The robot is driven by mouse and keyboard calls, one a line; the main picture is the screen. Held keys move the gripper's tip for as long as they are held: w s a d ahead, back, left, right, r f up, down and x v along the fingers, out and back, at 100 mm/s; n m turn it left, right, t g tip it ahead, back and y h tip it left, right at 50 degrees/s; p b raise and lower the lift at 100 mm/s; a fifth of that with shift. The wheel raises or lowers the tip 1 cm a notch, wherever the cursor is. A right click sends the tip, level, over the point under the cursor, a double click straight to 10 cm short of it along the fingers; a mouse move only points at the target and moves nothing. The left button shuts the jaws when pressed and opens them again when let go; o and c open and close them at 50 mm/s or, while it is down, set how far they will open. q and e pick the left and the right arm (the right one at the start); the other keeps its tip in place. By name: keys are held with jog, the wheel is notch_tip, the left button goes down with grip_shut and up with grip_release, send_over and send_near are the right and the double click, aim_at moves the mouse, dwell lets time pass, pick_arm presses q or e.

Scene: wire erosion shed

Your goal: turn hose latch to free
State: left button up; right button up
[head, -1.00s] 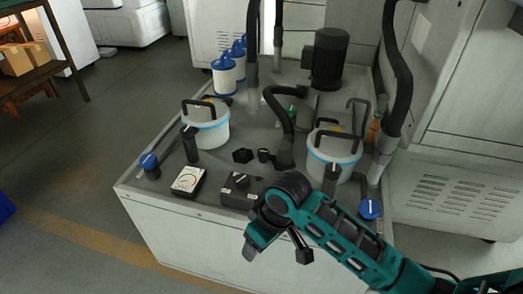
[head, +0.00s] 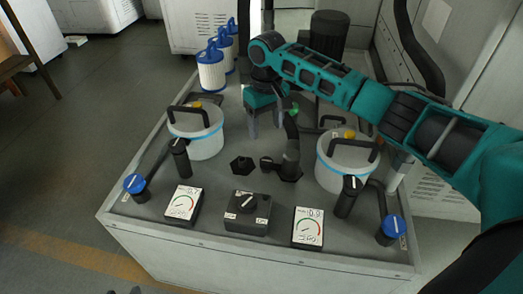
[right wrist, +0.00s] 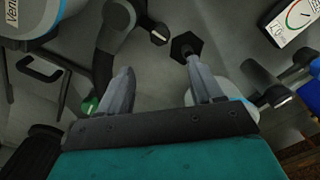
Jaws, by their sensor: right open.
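A black hose (head: 291,140) rises from a dark base on the grey unit top. A short black lever with a pale tip (head: 267,163) sticks out at its left foot; it looks like the hose latch. It also shows in the right wrist view (right wrist: 158,36), beyond the fingertips. A small green part (head: 294,108) is near the hose's upper end. My right gripper (head: 265,131) is open and empty above the unit, behind and above the lever, fingers pointing down. In the right wrist view the gripper (right wrist: 160,66) has nothing between its fingers. My left gripper is not seen.
White lidded pots stand left (head: 196,135) and right (head: 347,160) of the hose. A black hexagonal piece (head: 242,164) lies beside the lever. A knob box (head: 247,212), two gauges and blue-capped valves line the front. White-and-blue filters (head: 211,72) stand at the back left.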

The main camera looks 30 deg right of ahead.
jog(key=b, duration=0.1)
send_over(266, 160)
notch_tip(266, 160, down, 6)
jog(key=shift+r, duration=0.2)
notch_tip(266, 160, down, 6)
jog(key=shift+f+b, duration=0.15)
jog(key=shift+b, duration=0.85)
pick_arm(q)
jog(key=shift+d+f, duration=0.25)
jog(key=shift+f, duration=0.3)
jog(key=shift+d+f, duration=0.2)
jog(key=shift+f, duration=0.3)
pick_arm(e)
jog(key=shift+c, duration=0.5)
jog(key=c, duration=1)
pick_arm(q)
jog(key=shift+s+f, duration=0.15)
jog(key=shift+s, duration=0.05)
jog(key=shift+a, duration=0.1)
